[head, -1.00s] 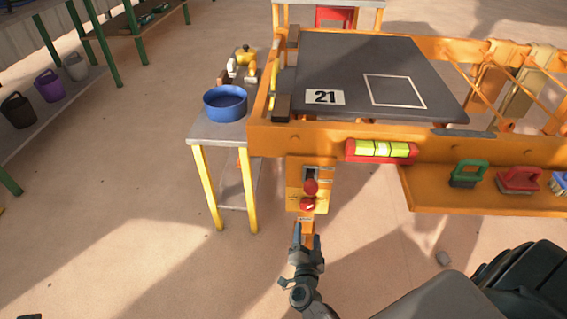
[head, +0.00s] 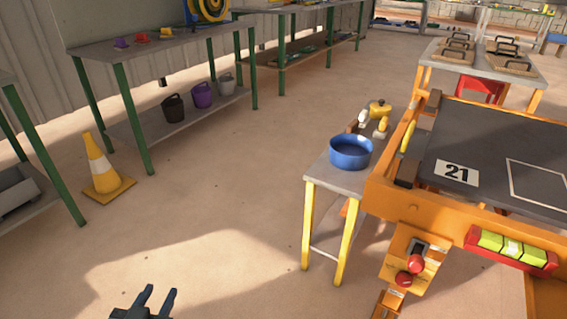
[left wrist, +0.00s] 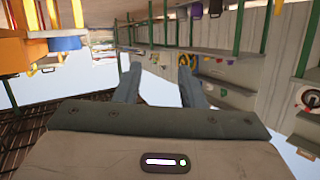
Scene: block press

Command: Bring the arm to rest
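My left gripper (head: 160,292) is at the bottom of the head view, over the sunlit floor, well left of the orange press. Its two fingers are apart with nothing between them. The left wrist view also shows the open, empty fingers (left wrist: 159,72). The orange press frame (head: 385,198) stands at the right of the head view, with a dark plate (head: 490,150) marked 21. A control box (head: 412,255) with red knobs hangs on its front, apart from my gripper. My right gripper is not in view.
A small side table (head: 345,182) with a blue bowl (head: 351,151) stands beside the press. A traffic cone (head: 101,169) and green-legged shelves (head: 150,45) with buckets are at the left. The floor (head: 230,190) between them is clear.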

